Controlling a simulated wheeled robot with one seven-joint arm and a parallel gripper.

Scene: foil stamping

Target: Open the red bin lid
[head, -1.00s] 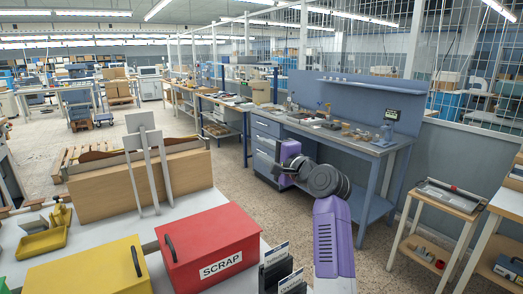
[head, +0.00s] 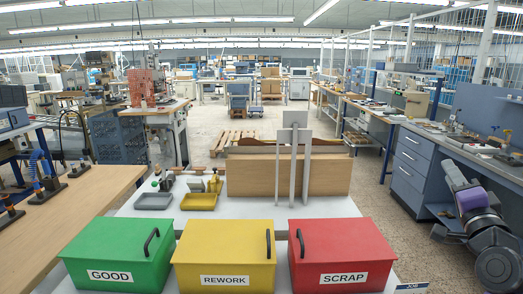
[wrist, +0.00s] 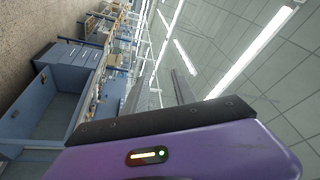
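The red bin (head: 341,262), labelled SCRAP, stands at the right end of a row of three bins in the head view. Its red lid (head: 345,238) lies flat and shut, with a black handle (head: 300,246) near its left edge. My arm is at the lower right, to the right of the red bin and well apart from it. In the wrist view, my gripper (wrist: 180,86) points over a purple housing and dark bar towards the ceiling and far workbenches. Its fingers are too unclear to judge their opening. No bin shows there.
A yellow REWORK bin (head: 224,262) and a green GOOD bin (head: 118,258) stand left of the red one, both shut. Behind the bins is a wooden panel (head: 255,175) with upright grey plates (head: 294,165). A blue workbench (head: 412,165) stands at the right. Above the bins is free.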

